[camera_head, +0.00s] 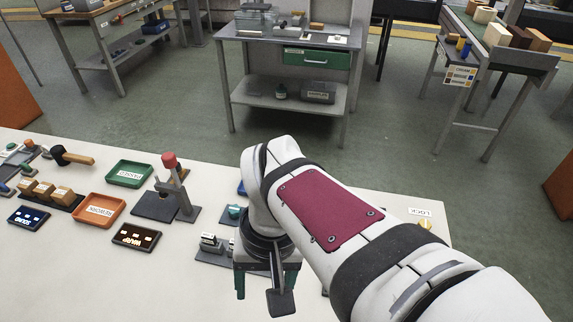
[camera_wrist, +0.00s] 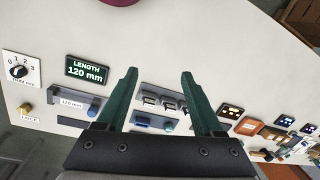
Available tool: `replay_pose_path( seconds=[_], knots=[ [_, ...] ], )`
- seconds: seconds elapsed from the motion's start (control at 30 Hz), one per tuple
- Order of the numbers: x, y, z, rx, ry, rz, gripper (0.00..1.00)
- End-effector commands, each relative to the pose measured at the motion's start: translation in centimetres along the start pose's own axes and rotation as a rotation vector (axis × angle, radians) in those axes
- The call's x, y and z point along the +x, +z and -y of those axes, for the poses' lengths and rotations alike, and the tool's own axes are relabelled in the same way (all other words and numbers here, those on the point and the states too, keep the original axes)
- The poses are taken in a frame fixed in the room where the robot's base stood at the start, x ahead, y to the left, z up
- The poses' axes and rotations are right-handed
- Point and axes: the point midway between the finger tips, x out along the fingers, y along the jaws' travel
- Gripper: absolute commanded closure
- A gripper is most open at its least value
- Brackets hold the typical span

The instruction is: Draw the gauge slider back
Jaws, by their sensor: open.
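The length gauge (camera_wrist: 72,103) shows in the wrist view as a grey bar with a white "120 mm" label, left of my gripper. A small blue piece (camera_wrist: 93,111) sits near its right end; I cannot tell for sure whether it is the slider. A green display (camera_wrist: 87,69) behind the gauge reads "LENGTH 120 mm". My gripper (camera_wrist: 159,73) is open, with nothing between its green fingers. It also shows in the head view (camera_head: 266,284), over the near part of the white table. In the head view my arm hides the gauge.
A brass lock knob (camera_wrist: 25,108) and a numbered dial (camera_wrist: 18,72) are left of the gauge. A holder with labelled pieces (camera_wrist: 160,101) shows between my fingers. A red-topped press (camera_head: 170,185), orange tray (camera_head: 99,210) and green tray (camera_head: 130,173) stand left in the head view.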

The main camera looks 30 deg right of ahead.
Motion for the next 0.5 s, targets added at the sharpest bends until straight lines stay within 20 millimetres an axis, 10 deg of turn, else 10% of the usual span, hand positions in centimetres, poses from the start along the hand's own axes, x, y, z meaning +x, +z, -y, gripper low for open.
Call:
replay_pose_path(
  seconds=[0.1,0.2,0.33,0.5],
  knots=[
    [-1.3,-10.8,-4.8,0.032,0.041,-0.031,0.31],
    [-1.0,-17.4,-11.1,0.036,0.075,-0.048,0.31],
    [-0.1,-21.3,-17.1,0.035,0.103,-0.055,0.31],
    [0.4,-22.0,-18.3,0.029,0.110,-0.056,0.31]
  ],
)
